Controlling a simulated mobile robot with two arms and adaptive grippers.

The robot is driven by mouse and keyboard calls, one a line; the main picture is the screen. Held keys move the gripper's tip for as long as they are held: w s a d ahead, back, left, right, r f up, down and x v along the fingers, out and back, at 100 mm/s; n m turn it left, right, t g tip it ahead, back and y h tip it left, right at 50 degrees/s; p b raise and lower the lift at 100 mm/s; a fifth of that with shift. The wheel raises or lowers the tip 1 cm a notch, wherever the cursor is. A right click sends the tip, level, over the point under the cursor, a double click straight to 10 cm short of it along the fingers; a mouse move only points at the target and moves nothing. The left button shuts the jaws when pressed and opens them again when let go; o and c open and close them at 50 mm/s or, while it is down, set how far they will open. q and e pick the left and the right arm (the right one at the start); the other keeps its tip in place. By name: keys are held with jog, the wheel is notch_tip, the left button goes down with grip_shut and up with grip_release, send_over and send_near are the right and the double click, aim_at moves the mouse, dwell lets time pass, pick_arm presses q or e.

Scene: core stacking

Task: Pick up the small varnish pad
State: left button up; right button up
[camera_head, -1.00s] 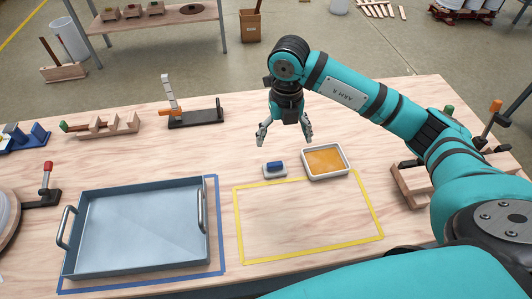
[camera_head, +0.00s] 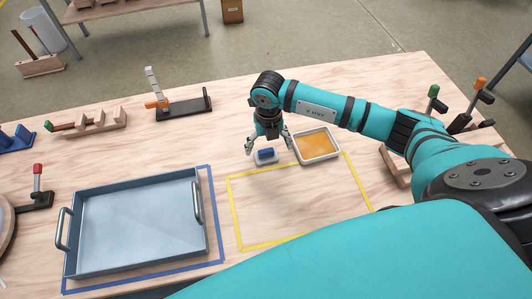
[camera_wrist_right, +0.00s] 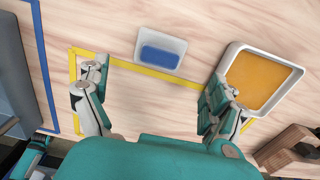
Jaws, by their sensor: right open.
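The small varnish pad (camera_head: 266,153) is a blue grip on a pale grey-white base. It rests on the wooden table just outside the yellow tape outline. It also shows in the right wrist view (camera_wrist_right: 160,56), ahead of and between the two fingers. My right gripper (camera_head: 268,147) is open and empty, with its fingers spread to either side of the pad in the head view. In the right wrist view my right gripper (camera_wrist_right: 152,92) has its fingertips short of the pad, not touching it. My left gripper is not in view.
A white tray of amber varnish (camera_head: 317,146) stands close to the right of the pad, near the right finger. A grey-blue metal tray (camera_head: 135,270) sits inside blue tape at left. The yellow-taped area (camera_head: 295,205) is bare. Wooden racks and clamps stand along the back.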

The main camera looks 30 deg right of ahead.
aim_at(266, 151)
jog(key=shift+w+f+p, duration=0.25)
jog(key=shift+f+p, duration=0.15)
jog(key=shift+f, duration=0.95)
jog(key=shift+w+f+p, duration=0.25)
jog(key=shift+f+p, duration=0.1)
jog(key=shift+f, duration=0.95)
jog(key=c, duration=1.3)
